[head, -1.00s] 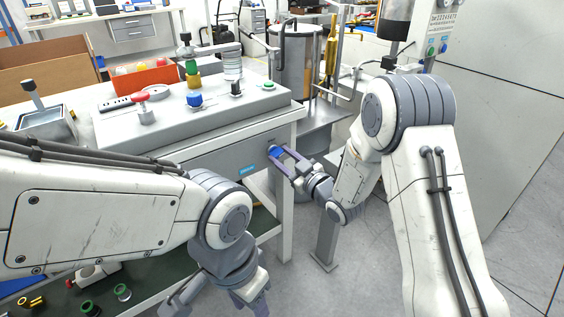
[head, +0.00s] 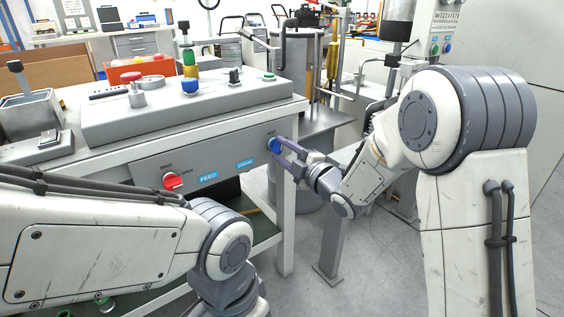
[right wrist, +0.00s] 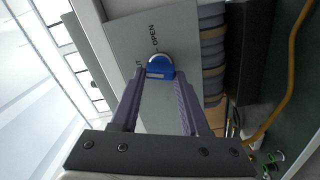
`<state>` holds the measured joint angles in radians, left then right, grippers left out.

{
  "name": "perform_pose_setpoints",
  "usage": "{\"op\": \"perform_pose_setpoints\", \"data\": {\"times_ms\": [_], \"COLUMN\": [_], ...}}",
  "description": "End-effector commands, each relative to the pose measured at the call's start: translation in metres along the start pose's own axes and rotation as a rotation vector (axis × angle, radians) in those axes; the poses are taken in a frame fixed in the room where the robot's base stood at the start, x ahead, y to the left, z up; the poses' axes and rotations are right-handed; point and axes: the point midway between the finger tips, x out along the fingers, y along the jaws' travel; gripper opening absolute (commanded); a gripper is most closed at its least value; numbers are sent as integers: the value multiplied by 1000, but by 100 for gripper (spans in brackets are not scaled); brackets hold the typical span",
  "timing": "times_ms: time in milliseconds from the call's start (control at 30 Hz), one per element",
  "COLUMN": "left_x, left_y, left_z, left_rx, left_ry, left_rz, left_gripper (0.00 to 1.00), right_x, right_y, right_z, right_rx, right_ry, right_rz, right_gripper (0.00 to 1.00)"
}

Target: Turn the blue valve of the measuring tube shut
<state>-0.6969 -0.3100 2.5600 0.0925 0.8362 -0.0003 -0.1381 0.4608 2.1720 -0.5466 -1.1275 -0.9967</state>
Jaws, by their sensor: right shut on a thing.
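The blue valve (head: 274,145) is a round knob on the grey front panel of the bench, at its right end, beside a blue label. It also shows in the right wrist view (right wrist: 160,68), with the word OPEN on the panel next to it and part of another word at the left. My right gripper (head: 282,152) reaches it from the right and is shut on it, one finger on each side. In the right wrist view, the fingers (right wrist: 158,82) meet the knob's sides. My left arm comes in at the lower left; its gripper is out of view.
A red knob (head: 172,181) with a FEED label sits on the same panel, left of the blue valve. A grey console (head: 130,118) with buttons and a signal light stands on the bench top. A metal tank (head: 303,70) stands behind. The floor at right is clear.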

Motion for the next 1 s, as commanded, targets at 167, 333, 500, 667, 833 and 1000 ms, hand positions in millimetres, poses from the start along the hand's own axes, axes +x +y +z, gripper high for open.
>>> {"op": "perform_pose_setpoints", "data": {"times_ms": [167, 333, 500, 667, 833, 1000], "left_x": [23, 34, 41, 43, 43, 43], "left_y": [-2, -2, -3, -3, -3, -3], "left_z": [1, 2, 2, 2, 2, 2], "left_rx": [0, 0, 0, 0, 0, 0], "left_ry": [0, 0, 0, 0, 0, 0], "left_rz": [0, 0, 0, 0, 0, 0], "left_gripper": [50, 50, 50, 50, 50, 50], "right_x": [0, 0, 0, 0, 0, 0], "right_y": [-7, -7, -6, -5, -5, -5], "right_z": [-2, -2, -2, -3, -3, -3], "right_rx": [-134, -228, -287, -314, -322, -321], "right_ry": [9, 9, 9, 9, 9, 10], "right_rz": [-4, -5, -6, -6, -6, -7], "right_gripper": [0, 0, 0, 0, 0, 0]}}
